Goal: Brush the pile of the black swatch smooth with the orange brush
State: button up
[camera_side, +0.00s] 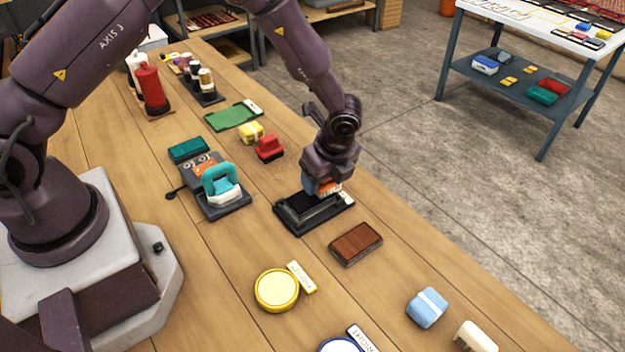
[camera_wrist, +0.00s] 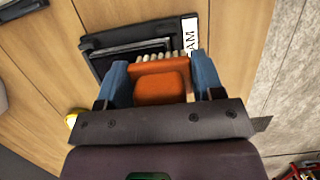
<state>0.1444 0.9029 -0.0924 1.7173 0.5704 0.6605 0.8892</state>
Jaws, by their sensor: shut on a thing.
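My gripper (camera_side: 326,186) is shut on the orange brush (camera_wrist: 160,84); its blue fingers (camera_wrist: 160,85) sit on both sides of the brush in the wrist view. The brush's pale bristles point at the black tray (camera_side: 292,223) that holds the black swatch (camera_side: 307,208). The brush is over the tray's far right part, beside a white label. I cannot tell whether the bristles touch the swatch. Part of the swatch is hidden behind the brush and gripper.
A brown block (camera_side: 355,244) lies just in front of the tray. A red brush (camera_side: 269,148), a yellow block (camera_side: 251,132) and a teal-handled tool (camera_side: 221,186) stand behind and left. A yellow round tin (camera_side: 277,290) and a blue block (camera_side: 427,307) are nearer. Bare wood lies between them.

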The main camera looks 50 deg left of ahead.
jog(key=shift+w, duration=0.45)
jog(key=shift+r, duration=4.1)
